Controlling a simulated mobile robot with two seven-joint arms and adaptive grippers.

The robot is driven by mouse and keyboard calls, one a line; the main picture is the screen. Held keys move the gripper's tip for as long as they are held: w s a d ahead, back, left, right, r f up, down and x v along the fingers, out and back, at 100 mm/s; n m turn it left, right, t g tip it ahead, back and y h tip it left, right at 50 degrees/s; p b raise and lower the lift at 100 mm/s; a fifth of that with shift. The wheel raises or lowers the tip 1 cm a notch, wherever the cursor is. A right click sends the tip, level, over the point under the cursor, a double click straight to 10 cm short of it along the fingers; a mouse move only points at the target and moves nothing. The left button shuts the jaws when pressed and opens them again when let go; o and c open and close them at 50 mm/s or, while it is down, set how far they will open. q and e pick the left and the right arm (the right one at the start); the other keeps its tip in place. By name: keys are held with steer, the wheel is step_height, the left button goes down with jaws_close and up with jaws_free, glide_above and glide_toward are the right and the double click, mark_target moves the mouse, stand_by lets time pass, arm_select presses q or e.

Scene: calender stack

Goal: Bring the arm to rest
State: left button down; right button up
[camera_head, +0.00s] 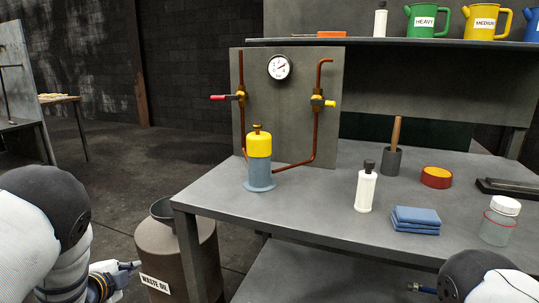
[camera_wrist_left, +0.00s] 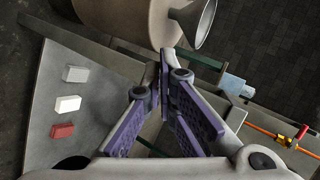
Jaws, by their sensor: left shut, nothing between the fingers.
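My left arm comes in at the lower left of the head view, and its gripper (camera_head: 126,268) is beside the waste oil drum (camera_head: 180,250), left of the bench. In the left wrist view the purple-padded fingers (camera_wrist_left: 166,72) come together at their tips with nothing between them. My right arm (camera_head: 482,280) shows at the lower right of the head view. Only a small dark tip with a blue band shows beside it, so its finger state cannot be made out.
The grey bench (camera_head: 310,211) holds a yellow-topped grey pot (camera_head: 259,165), a white bottle (camera_head: 366,187), blue cloths (camera_head: 416,220), a jar (camera_head: 498,222) and a red tin (camera_head: 436,177). A gauge panel (camera_head: 292,125) stands behind. A funnel (camera_wrist_left: 193,20) tops the drum in the wrist view.

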arm_select(q)
steer(key=s+d+f+n+g, duration=0.2)
steer(key=s+f+n+g, duration=0.15)
steer(key=s+f, duration=0.55)
steer(key=s+d+f+n+g, duration=0.1)
steer(key=s+f+n+g, duration=0.3)
steer(key=s, duration=0.9)
steer(key=s+d+n+g, duration=0.3)
steer(key=s+d+n, duration=0.1)
steer(key=s, duration=1.1)
steer(key=s+d+n+g+p, duration=0.1)
steer(key=s+d+n+g, duration=0.3)
steer(key=s, duration=1.1)
steer(key=shift+d+h, duration=0.3)
steer(key=shift+d, duration=0.15)
